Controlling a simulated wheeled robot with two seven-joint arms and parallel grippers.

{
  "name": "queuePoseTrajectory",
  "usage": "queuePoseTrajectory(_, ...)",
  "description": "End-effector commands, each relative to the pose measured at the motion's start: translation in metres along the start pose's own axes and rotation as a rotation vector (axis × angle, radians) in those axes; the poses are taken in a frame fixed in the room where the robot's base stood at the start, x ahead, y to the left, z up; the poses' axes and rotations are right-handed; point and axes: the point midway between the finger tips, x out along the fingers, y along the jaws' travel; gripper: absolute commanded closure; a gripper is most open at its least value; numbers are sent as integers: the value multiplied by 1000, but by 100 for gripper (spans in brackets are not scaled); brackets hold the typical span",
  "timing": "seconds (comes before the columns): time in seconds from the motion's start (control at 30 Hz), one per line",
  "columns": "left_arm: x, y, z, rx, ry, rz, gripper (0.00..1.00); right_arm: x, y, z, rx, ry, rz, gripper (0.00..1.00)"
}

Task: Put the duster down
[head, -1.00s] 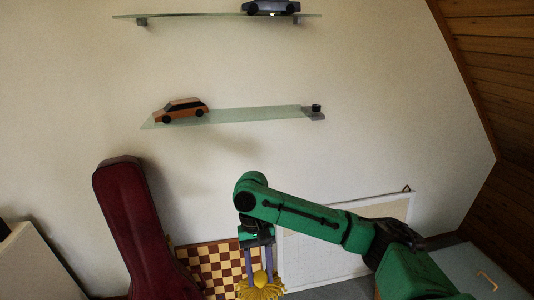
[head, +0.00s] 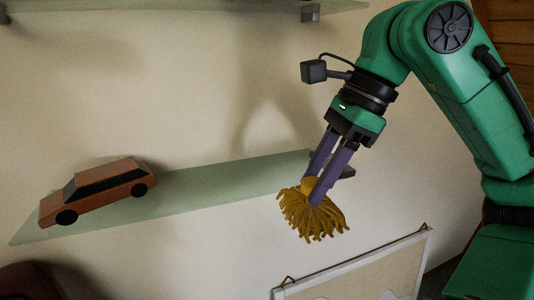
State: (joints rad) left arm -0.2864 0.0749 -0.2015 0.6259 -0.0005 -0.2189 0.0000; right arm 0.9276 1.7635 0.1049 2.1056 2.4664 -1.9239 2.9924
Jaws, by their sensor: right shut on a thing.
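The duster (head: 312,214) has yellow-brown strands and a small rounded top. My right gripper (head: 314,186) is shut on that top, its two purple fingers pointing down and slightly left. The duster hangs with its strands downward, in front of the right end of the lower glass shelf (head: 210,192) as seen in the head view. I cannot tell whether it touches the shelf. My left gripper is not in view.
An orange-brown toy car (head: 98,190) stands on the left part of the lower shelf. The shelf's middle is bare. An upper glass shelf (head: 180,6) runs along the top. A framed board (head: 365,272) is below, and a dark red case (head: 45,282) is at lower left.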

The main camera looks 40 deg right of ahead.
Motion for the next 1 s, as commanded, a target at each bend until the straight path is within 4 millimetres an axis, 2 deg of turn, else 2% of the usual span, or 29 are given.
queuePoseTrajectory(0.03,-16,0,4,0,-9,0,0,-6,-11,7,-2,-2,9,100)
queuePoseTrajectory(0.2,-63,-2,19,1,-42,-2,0,-6,-65,24,-3,-5,13,100)
queuePoseTrajectory(0.3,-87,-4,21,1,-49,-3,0,-2,-95,31,-2,-6,11,100)
queuePoseTrajectory(0.4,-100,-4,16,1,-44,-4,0,4,-118,35,-3,-4,9,100)
queuePoseTrajectory(0.53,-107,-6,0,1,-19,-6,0,9,-134,37,-3,-5,5,100)
queuePoseTrajectory(0.6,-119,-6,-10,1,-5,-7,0,8,-146,41,-2,-5,7,100)
queuePoseTrajectory(0.7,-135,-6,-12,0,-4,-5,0,12,-166,45,-2,-1,7,100)
queuePoseTrajectory(0.73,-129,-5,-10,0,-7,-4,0,22,-165,38,0,5,6,100)
queuePoseTrajectory(0.8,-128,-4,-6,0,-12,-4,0,29,-164,35,0,4,4,100)
queuePoseTrajectory(1.0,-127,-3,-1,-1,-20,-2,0,32,-164,35,-2,0,3,100)
